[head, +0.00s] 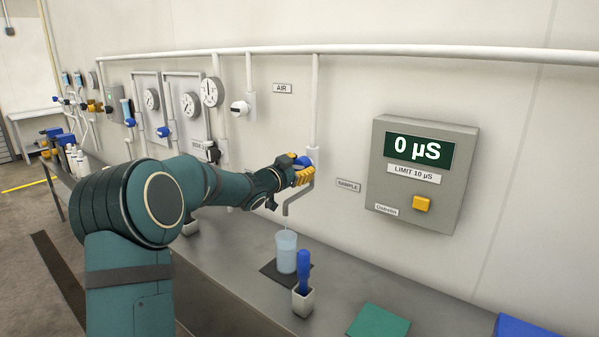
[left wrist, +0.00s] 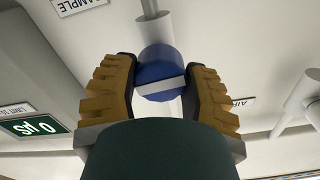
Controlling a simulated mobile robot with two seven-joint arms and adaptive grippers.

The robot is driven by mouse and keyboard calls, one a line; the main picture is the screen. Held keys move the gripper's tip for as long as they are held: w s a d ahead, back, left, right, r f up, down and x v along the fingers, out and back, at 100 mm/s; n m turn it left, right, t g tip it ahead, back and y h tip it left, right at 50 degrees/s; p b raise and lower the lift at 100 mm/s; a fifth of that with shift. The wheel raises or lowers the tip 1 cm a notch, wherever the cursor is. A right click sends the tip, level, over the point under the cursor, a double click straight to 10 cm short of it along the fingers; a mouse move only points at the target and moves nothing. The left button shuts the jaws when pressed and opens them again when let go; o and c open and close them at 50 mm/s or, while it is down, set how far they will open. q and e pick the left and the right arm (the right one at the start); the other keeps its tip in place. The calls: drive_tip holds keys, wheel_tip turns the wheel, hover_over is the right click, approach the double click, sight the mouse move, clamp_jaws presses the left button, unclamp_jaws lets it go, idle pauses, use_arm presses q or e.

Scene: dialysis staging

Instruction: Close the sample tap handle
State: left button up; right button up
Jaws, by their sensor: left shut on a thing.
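The sample tap's blue handle (head: 306,160) is on the wall pipe beside the SAMPLE label (head: 348,185). My left gripper (head: 302,169) is at the tap, with its yellow fingers around the handle. In the left wrist view the round blue handle (left wrist: 158,62) with a white band sits between the two ribbed fingers, and the gripper is shut on it. The tap's grey spout (head: 299,200) bends down over a clear beaker (head: 286,252) holding pale blue liquid. The fingers partly hide the tap body. My right gripper is not in view.
The grey meter box (head: 422,175) on the wall reads 0 µS. A blue-handled tool (head: 303,270) stands in a small white holder (head: 303,301) near the beaker. A green mat (head: 378,322) lies on the bench to the right. Gauges and other valves line the wall at left.

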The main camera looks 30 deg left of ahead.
use_arm(q)
drive_tip(key=shift+m, duration=0.7)
drive_tip(key=o, duration=1.2)
drive_tip(key=shift+s, duration=0.1)
drive_tip(key=s, duration=0.8)
drive_tip(key=s+a, duration=0.1)
drive_tip(key=s, duration=0.2)
drive_tip(key=shift+s, duration=0.4)
